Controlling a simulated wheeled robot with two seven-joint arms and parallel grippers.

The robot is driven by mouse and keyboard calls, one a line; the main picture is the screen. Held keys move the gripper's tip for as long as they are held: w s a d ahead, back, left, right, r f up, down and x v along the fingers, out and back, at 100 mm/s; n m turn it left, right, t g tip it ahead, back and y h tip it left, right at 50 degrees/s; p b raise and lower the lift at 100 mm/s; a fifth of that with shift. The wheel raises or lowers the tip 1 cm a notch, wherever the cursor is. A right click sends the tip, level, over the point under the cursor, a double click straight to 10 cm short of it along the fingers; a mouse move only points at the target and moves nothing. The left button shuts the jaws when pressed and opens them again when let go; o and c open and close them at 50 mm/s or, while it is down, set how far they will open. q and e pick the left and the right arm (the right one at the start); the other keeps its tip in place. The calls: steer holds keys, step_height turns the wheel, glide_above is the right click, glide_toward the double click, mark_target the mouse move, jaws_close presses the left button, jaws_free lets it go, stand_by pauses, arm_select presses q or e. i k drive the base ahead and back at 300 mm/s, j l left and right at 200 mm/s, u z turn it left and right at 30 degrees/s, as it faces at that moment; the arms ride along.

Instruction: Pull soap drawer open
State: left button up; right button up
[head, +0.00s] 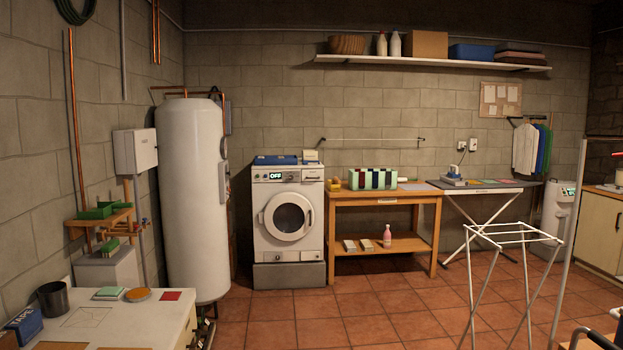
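The white washing machine (262,228) stands on a grey plinth against the back wall, well away from me. Its round door (289,216) looks shut. Its top panel has a small display (275,175) reading OFF. A rectangular front at the panel's right end looks like the soap drawer (313,175). It appears flush with the panel, though it is too small to be sure. Neither of my grippers is in view.
A white tank (191,200) stands left of the machine and a wooden bench (387,198) stands right of it. A white table (120,318) fills the front left. A white drying rack (517,237) stands at the right. The tiled floor (350,320) between is clear.

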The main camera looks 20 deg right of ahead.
mark_target(306, 174)
steer(key=i+l+z, duration=0.15)
steer(key=i+z, duration=0.3)
steer(key=i, duration=0.4)
steer(key=i+z, duration=0.1)
steer(key=i, duration=3.05)
steer(key=i+j+z, duration=0.15)
steer(key=i, duration=1.45)
steer(key=i+j+z, duration=0.1)
steer(key=i+z, duration=0.25)
steer(key=i+j+z, duration=0.3)
steer(key=i, duration=0.25)
steer(key=i+j+z, duration=0.35)
steer(key=i, duration=0.05)
